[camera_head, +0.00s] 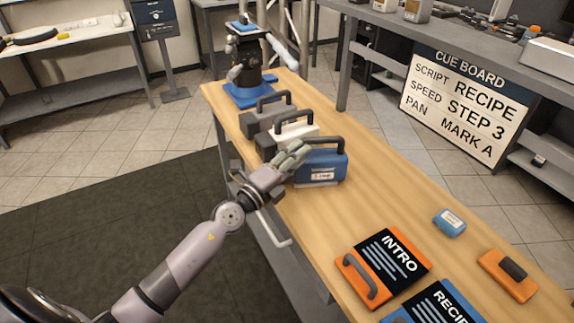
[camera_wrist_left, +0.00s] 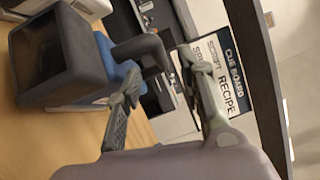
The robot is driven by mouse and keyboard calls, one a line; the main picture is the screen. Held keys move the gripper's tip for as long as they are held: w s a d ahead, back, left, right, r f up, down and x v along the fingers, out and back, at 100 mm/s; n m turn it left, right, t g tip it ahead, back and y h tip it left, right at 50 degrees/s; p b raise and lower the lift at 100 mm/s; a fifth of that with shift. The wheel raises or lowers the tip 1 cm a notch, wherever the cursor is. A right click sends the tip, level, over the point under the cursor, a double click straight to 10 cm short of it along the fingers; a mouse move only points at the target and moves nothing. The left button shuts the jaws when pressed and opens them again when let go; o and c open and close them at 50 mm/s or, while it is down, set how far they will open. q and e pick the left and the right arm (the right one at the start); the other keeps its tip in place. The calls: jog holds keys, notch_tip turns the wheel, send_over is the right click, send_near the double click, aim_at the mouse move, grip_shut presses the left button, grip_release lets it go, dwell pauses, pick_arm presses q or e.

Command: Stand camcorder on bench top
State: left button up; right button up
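A blue camcorder (camera_head: 321,170) with a dark top handle stands on the wooden bench top (camera_head: 345,215). My left gripper (camera_head: 297,152) is at its left side, near the handle. In the left wrist view, the gripper's two fingers (camera_wrist_left: 158,72) are spread apart. The camcorder's blue body (camera_wrist_left: 98,82), dark hood (camera_wrist_left: 45,55) and handle (camera_wrist_left: 143,50) show there. Part of the handle appears between the fingertips; I cannot tell whether they touch it. A white camcorder (camera_head: 290,133) and a grey one (camera_head: 262,119) stand behind. My right gripper is not in view.
A robot-like figure on a blue base (camera_head: 247,93) stands at the bench's far end. Nearer me are an INTRO board (camera_head: 395,257), a blue-edged board (camera_head: 440,305), a small blue item (camera_head: 449,222) and an orange item (camera_head: 508,277). The bench's middle is clear.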

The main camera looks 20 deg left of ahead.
pick_arm(q)
jog(key=shift+b+v, duration=0.3)
jog(key=shift+v, duration=1.75)
